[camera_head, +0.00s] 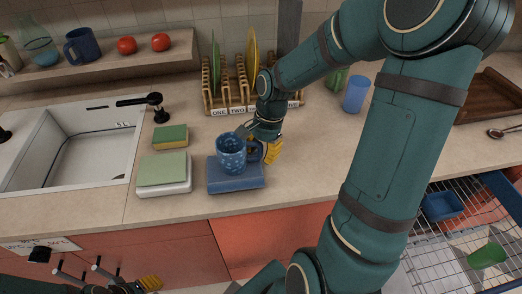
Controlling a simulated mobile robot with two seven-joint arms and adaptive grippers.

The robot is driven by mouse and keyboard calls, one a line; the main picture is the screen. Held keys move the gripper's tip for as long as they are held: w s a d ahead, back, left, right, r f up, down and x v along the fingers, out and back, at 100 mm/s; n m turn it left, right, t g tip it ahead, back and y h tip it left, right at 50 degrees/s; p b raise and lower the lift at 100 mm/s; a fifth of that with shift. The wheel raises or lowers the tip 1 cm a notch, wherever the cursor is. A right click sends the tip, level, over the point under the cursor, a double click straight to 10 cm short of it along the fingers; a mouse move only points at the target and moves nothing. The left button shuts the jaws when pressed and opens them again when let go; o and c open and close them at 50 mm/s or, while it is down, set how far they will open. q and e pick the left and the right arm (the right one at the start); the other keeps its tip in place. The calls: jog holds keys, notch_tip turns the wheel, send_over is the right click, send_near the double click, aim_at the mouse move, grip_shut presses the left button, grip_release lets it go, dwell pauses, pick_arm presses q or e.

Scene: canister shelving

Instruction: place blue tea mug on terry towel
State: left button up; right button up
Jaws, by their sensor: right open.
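The blue tea mug (231,156), dark with light speckles, stands upright on the folded blue terry towel (236,184) near the counter's front edge. Its handle points right. My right gripper (262,146) is at the mug's right side by the handle, with yellow fingertips; its jaws are open. Part of the gripper is hidden behind the mug and its handle. My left gripper (135,287) is low at the bottom left, below the counter, cut by the frame edge; its jaws are not clear.
A sink (70,150) lies further left. A dish rack (230,92) with plates stands behind. A blue cup (356,94) is at the back right. An open wire drawer (470,225) juts out at right.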

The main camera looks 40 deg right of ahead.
pick_arm(q)
jog(key=r+p, duration=0.1)
jog(key=w+r+p, duration=0.1)
jog(key=shift+a+r+p, duration=0.1)
jog(key=shift+r+p, duration=0.2)
jog(key=shift+r, duration=0.05)
pick_arm(e)
jog(key=v, duration=1.2)
pick_arm(q)
jog(key=shift+s, duration=0.15)
